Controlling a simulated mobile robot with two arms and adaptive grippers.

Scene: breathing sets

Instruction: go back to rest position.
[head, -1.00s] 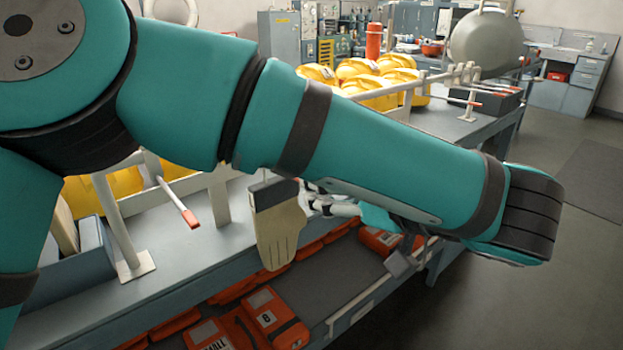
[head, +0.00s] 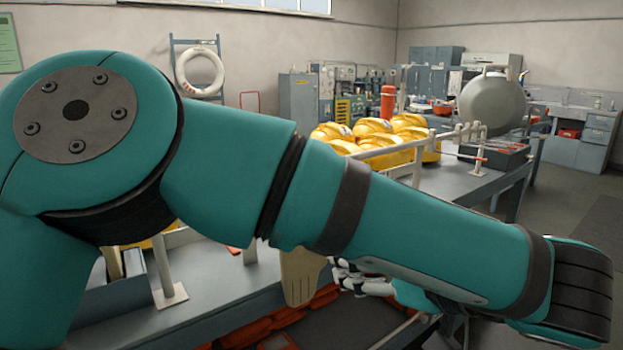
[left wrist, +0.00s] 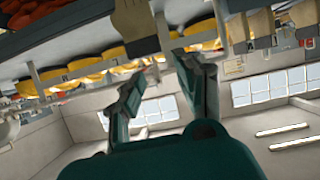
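My left arm crosses the head view from the left. My left gripper (head: 362,282) shows partly below its forearm, beside a beige glove-shaped piece (head: 301,278) at the table's edge. In the left wrist view my left gripper (left wrist: 158,68) has its two fingers apart with nothing between them. The beige piece also shows at the top of that view (left wrist: 133,30), beyond the fingers. My right gripper is in neither view.
A grey table (head: 225,292) with white rails runs under and behind my arm. Several yellow cases (head: 375,126) and a red cylinder (head: 388,99) stand farther back. A large grey tank (head: 491,103) is at the right. Floor shows clear at the far right.

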